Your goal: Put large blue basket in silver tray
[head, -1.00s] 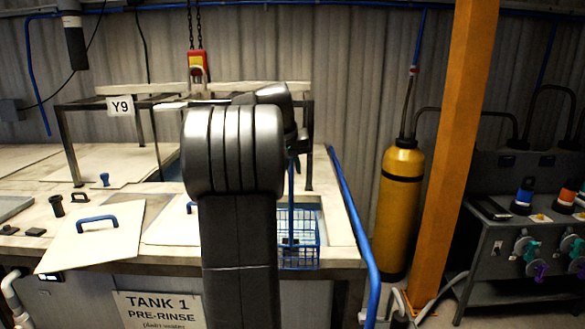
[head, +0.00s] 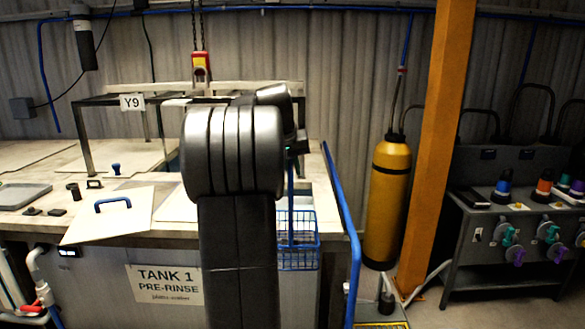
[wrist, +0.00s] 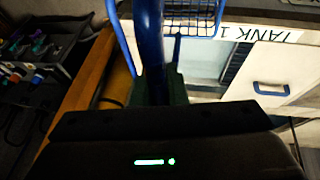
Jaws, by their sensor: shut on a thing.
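The blue wire basket (head: 298,254) hangs from its tall handle below my gripper (head: 297,145), at the right front corner of the tank top. My gripper is shut on the handle; my arm hides part of it and the basket's left side. In the wrist view, the handle (wrist: 150,35) runs up between the dark fingers (wrist: 160,88), and part of the basket mesh (wrist: 188,20) shows at the top.
A white lid with a blue handle (head: 108,215) lies on the tank top above the TANK 1 sign (head: 165,284). A blue rail (head: 347,235) runs along the tank's right end. A yellow cylinder (head: 388,205) and orange post (head: 435,150) stand right of it.

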